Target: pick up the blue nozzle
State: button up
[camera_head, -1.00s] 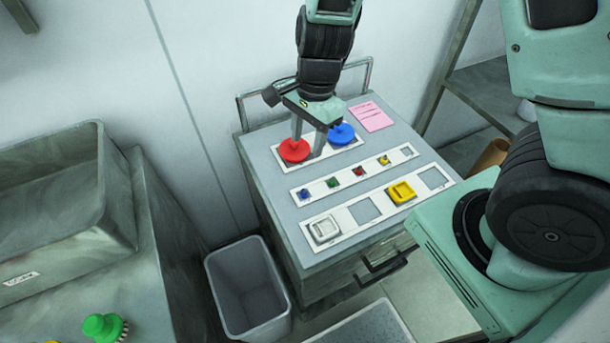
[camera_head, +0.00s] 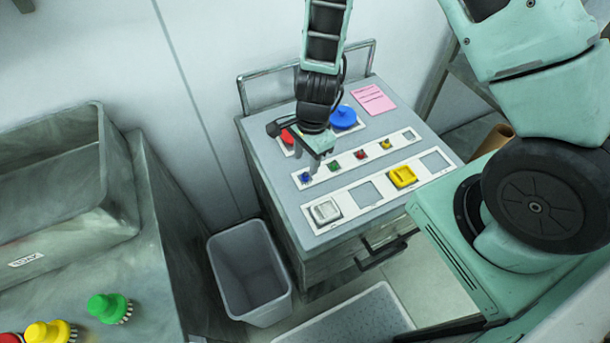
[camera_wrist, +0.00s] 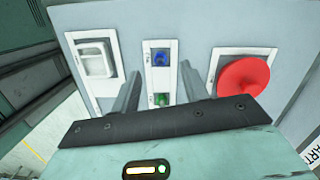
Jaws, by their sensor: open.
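The blue nozzle (camera_head: 304,177) is a small blue piece in the left end of the narrow white strip on the grey cabinet top. In the wrist view the blue nozzle (camera_wrist: 161,57) sits in its square slot, ahead of and roughly between my two fingers. My gripper (camera_head: 312,160) is open and hangs above the left part of that strip. In the wrist view my gripper (camera_wrist: 160,74) holds nothing, with one finger on each side of the strip. I cannot tell the exact height of the fingertips above the nozzle.
Small green (camera_head: 334,167), red (camera_head: 359,154) and yellow (camera_head: 385,144) pieces share the strip. A red disc (camera_wrist: 243,88) and a blue disc (camera_head: 344,117) sit behind. A white square piece (camera_head: 326,211) and a yellow one (camera_head: 402,176) sit in front. A grey bin (camera_head: 250,275) stands left.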

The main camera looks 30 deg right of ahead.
aim_at(305, 176)
jog(key=shift+a+f+p, duration=0.1)
jog(key=shift+f+p, duration=0.35)
jog(key=shift+f, duration=1.85)
grip_shut()
